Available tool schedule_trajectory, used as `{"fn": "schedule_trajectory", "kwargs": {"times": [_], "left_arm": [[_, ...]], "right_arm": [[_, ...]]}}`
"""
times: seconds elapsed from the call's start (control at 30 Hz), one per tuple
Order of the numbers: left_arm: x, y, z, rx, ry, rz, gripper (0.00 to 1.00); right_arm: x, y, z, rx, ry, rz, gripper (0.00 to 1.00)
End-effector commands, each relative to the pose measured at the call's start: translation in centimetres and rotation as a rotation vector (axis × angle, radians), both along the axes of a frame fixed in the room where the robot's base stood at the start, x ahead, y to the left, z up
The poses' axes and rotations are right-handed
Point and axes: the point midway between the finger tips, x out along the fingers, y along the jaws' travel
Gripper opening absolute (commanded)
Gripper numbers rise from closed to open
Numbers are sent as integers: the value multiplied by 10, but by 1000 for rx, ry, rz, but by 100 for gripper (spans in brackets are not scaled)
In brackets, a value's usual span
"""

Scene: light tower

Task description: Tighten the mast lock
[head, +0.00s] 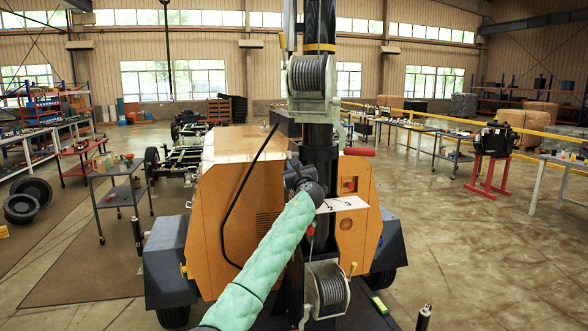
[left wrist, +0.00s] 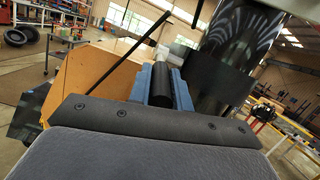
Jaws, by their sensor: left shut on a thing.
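The black mast (head: 320,150) stands upright in the middle of the head view. It also shows as a shiny dark column (left wrist: 232,50) at the upper right of the left wrist view. My left gripper (head: 297,172) is at the mast's left side, mostly hidden behind its own wrist. In the left wrist view, the blue fingers of my left gripper (left wrist: 163,72) are shut around a black cylindrical grip (left wrist: 161,90), which appears to be the mast lock's handle. A pale grey part lies just beyond it. The lock's threaded end is hidden. My right gripper is out of view.
The orange trailer housing (head: 232,190) flanks the mast. An upper winch (head: 308,76) and a lower winch (head: 328,288) sit on the mast. A red handle (head: 359,151) and a numbered white plate (head: 345,204) are at its right.

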Motion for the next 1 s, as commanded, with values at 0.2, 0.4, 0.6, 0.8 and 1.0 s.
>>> {"fn": "schedule_trajectory", "kwargs": {"times": [0.2, 0.4, 0.6, 0.8, 1.0], "left_arm": [[0, -1, 0, 0, 0, -1, 41], [0, -1, 0, 0, 1, 0, 41], [-7, -3, -5, -2, 0, -2, 41], [-32, -11, -12, -2, -1, -1, 41], [-55, -18, -18, -2, -1, -1, 41]], "right_arm": [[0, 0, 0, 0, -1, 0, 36], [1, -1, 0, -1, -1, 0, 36], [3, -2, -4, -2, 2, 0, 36], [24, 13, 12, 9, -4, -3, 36], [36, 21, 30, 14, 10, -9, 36]]}}
